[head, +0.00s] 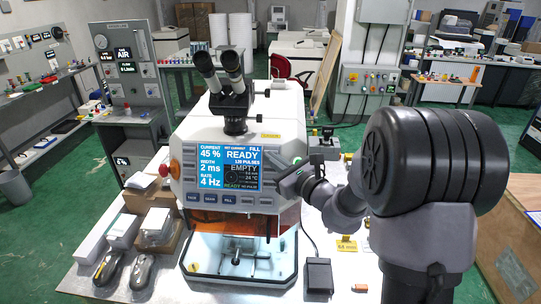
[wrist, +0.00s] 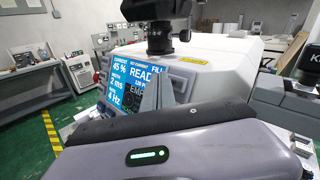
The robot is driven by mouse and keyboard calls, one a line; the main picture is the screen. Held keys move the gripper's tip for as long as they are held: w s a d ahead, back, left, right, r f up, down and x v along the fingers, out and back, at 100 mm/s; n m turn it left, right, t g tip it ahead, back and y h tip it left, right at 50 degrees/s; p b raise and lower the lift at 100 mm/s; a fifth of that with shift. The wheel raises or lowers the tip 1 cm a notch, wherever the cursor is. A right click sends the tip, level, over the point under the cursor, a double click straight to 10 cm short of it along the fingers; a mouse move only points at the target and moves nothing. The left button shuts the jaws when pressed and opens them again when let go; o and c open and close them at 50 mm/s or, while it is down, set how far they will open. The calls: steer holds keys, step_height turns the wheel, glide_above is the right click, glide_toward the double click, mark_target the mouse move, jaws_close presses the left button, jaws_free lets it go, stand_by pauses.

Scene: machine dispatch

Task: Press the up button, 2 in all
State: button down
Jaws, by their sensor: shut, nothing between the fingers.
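The machine's screen (head: 230,168) reads CURRENT 45 %, WIDTH 2 ms, RATE 4 Hz, READY and EMPTY. Below it is a row of dark buttons (head: 228,199); their labels are too small to read surely, so I cannot tell which is the up button. My gripper (head: 281,186) is at the right side of the front panel, shut and empty, right of the screen. In the wrist view my gripper (wrist: 153,97) overlaps the lower right of the screen (wrist: 125,83). I cannot tell whether the fingertips touch the panel.
A binocular eyepiece (head: 232,85) stands on the machine. A red knob (head: 175,169) is on its left side. The lit chamber (head: 240,256) is below the buttons. A black pedal (head: 319,275) is at right.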

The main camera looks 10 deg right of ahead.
steer(key=s, duration=0.1)
steer(key=s+a+r, duration=0.1)
steer(key=s, duration=0.1)
steer(key=s+r, duration=0.1)
steer(key=shift+s+a+r, duration=0.1)
steer(key=shift+s+a, duration=0.05)
steer(key=shift+a, duration=0.05)
stand_by(0.3)
stand_by(2.3)
